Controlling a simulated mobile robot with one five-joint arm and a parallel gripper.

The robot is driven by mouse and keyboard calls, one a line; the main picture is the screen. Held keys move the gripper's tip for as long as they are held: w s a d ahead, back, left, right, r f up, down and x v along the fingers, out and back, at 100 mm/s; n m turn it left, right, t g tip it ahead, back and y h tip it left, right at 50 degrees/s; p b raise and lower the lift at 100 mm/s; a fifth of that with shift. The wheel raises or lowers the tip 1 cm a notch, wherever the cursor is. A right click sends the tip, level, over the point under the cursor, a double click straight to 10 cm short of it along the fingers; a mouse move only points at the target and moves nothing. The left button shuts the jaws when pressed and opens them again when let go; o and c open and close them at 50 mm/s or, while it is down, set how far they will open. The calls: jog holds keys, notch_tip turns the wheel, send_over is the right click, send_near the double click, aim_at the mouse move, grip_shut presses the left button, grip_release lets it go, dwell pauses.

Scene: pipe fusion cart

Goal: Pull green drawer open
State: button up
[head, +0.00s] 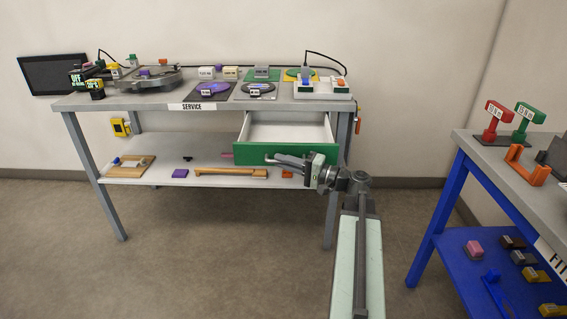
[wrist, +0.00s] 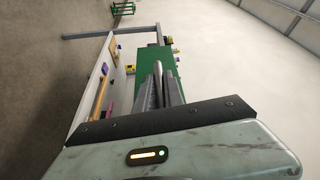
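The green drawer (head: 240,150) hangs under the top of the service bench and stands pulled out, its empty white inside showing. Its green front also shows in the wrist view (wrist: 146,62). A grey bar handle (head: 285,159) runs along the front. My gripper (head: 293,162) is at the right part of the drawer front, at the handle. In the wrist view my two fingers (wrist: 162,90) are close together along the grey bar and appear shut on it. The exact contact is partly hidden by the fingers.
The service bench (head: 186,105) carries several tools and labelled blocks on top. Its lower shelf (head: 215,179) holds a wooden-coloured bar and small parts. A blue-legged table (head: 448,200) stands to the right. The floor (head: 190,260) in front is clear.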

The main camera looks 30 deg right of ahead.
jog(key=o, duration=0.4)
jog(key=shift+d, duration=0.1)
jog(key=v, duration=0.7)
jog(key=shift+s+d+b, duration=0.25)
jog(key=shift+s+b, duration=0.05)
